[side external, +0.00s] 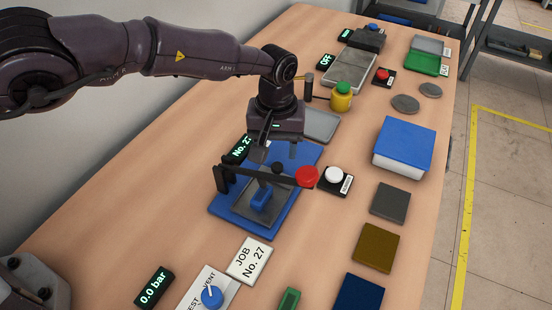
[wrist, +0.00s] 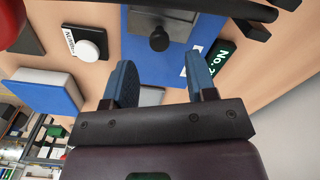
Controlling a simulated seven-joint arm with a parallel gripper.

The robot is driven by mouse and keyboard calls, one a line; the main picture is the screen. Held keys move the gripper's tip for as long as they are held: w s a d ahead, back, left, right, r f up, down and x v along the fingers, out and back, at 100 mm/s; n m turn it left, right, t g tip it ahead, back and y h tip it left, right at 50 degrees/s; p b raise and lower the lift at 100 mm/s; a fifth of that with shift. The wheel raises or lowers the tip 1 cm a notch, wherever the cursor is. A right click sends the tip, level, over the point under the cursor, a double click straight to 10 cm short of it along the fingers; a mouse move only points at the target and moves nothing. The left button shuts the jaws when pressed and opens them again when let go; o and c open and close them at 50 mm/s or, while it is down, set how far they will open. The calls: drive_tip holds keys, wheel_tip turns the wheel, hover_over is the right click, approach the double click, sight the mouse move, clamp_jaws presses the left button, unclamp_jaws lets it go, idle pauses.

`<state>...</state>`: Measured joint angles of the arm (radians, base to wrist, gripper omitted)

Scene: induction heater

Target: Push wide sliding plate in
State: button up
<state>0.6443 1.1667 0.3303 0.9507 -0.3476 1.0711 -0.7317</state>
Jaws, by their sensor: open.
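My gripper (side external: 276,150) is open and empty, pointing down above the blue-based press fixture (side external: 222,208). In the wrist view its two blue-padded fingers (wrist: 160,75) stand apart, with nothing between them. A wide grey plate (side external: 350,70) lies farther back beside the OFF display (side external: 326,61). Another grey plate (side external: 322,125) lies just behind the gripper, partly hidden. I cannot tell for certain which of these is the wide sliding plate.
A white push button (side external: 334,174) sits right of the fixture. A blue-topped box (side external: 403,143) and several flat plates line the right side. A yellow-green knobbed cylinder (side external: 341,96) and a red button (side external: 382,75) stand behind. Bare table shows at the left.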

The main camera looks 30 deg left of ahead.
wheel_tip(320, 180, up, 8)
drive_tip(key=shift+f, duration=0.2)
idle(0.5)
drive_tip(key=s+a+r+m+t, duration=0.2)
drive_tip(key=s+a+r, duration=0.7)
drive_tip(key=s+a, duration=0.4)
drive_tip(key=s+a+r+m+t, duration=0.2)
drive_tip(key=s+a+r+t, duration=0.1)
drive_tip(key=s+a+r, duration=0.6)
drive_tip(key=s+a, duration=0.4)
drive_tip(key=s, duration=0.3)
drive_tip(key=shift+s+a+r+m+t, duration=0.15)
drive_tip(key=shift+s+a+m+t, duration=0.1)
drive_tip(key=shift+m+t, duration=0.05)
